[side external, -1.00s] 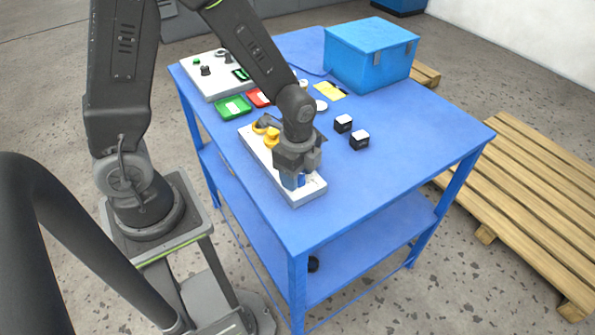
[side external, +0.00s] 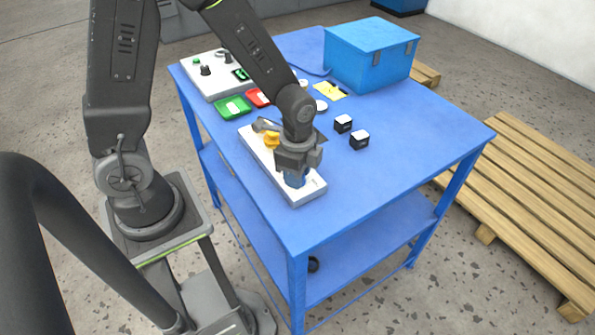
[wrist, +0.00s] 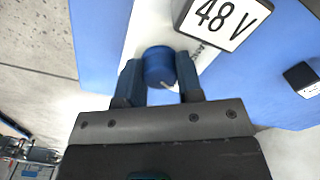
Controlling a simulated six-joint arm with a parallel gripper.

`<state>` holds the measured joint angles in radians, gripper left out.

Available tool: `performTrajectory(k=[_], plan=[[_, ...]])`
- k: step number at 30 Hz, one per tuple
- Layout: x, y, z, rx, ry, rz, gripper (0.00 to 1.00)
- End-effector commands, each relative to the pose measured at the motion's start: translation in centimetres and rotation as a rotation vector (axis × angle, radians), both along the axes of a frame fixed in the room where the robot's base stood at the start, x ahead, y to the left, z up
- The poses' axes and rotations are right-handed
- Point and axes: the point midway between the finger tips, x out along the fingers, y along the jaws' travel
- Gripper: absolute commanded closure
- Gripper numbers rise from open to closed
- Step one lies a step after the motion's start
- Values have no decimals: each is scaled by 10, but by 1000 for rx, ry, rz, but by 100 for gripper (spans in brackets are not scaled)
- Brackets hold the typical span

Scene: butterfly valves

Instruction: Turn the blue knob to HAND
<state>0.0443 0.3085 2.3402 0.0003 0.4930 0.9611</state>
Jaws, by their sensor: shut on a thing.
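The blue knob (wrist: 159,66) sits on a white panel (wrist: 150,20) in the wrist view, with a small pale mark on its near edge. My gripper (wrist: 158,82) has one finger on each side of the knob and is shut on it. In the side view my gripper (side external: 295,174) points down at the near end of the white panel (side external: 312,191) and mostly hides the knob. The HAND label cannot be read in either view.
A yellow part (side external: 272,139) stands farther along the panel. A "48 V" plate (wrist: 226,18) lies close to the gripper. Two black-and-white blocks (side external: 359,140), a green tray (side external: 233,107) and a blue box (side external: 370,55) are on the blue table. The table's right front is clear.

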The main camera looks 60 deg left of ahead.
Motion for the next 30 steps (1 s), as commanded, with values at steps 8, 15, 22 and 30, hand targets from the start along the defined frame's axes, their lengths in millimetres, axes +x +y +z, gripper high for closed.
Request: performTrajectory(k=[8, 15, 22, 30], plan=[[0, 0, 0, -1, -1, 257, 90], [0, 0, 1, -1, -1, 486, 90], [0, 0, 1, -1, -1, 704, 90], [0, 0, 1, -1, -1, 941, 90]])
